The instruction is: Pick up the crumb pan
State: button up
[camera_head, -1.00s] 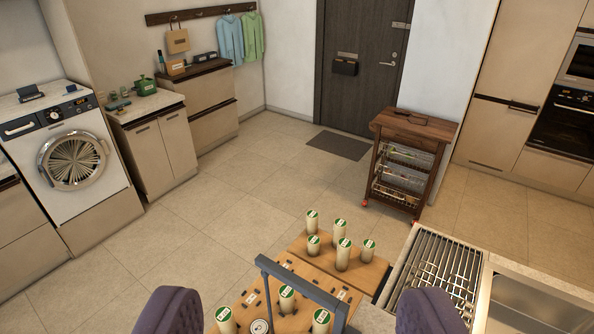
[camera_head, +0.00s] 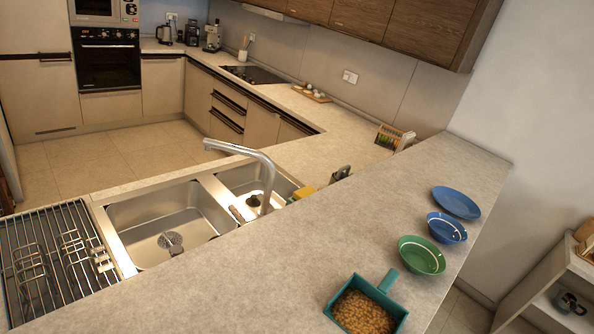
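A teal pan with a short handle, which looks like the crumb pan (camera_head: 379,293), sits on the pale counter near the bottom edge of the view, right of centre. It is filled with brown, crumb-like pieces. Its handle points up and to the right, toward a green bowl. The pan's lowest edge is close to the bottom of the picture. My gripper does not show in this view, so I cannot see its state or its distance from the pan.
A green bowl (camera_head: 421,256), a blue bowl (camera_head: 446,228) and a blue plate (camera_head: 456,203) line the counter's right edge beyond the pan. A double sink with a curved faucet (camera_head: 262,165) and a drying rack (camera_head: 50,262) lie left. The counter (camera_head: 270,270) left of the pan is bare.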

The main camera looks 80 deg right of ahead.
aim_at(359, 307)
jog(key=j+z, duration=0.1)
jog(key=z, duration=0.9)
jog(key=j+z, duration=0.1)
jog(key=z, duration=0.35)
jog(key=k+z, duration=0.1)
jog(key=z, duration=0.9)
jog(key=k+z, duration=0.1)
jog(key=z, duration=0.4)
jog(key=u, duration=0.45)
jog(key=i+l+u, duration=0.55)
jog(key=l, duration=0.2)
jog(key=i+l+u, duration=0.25)
jog(key=l, duration=0.2)
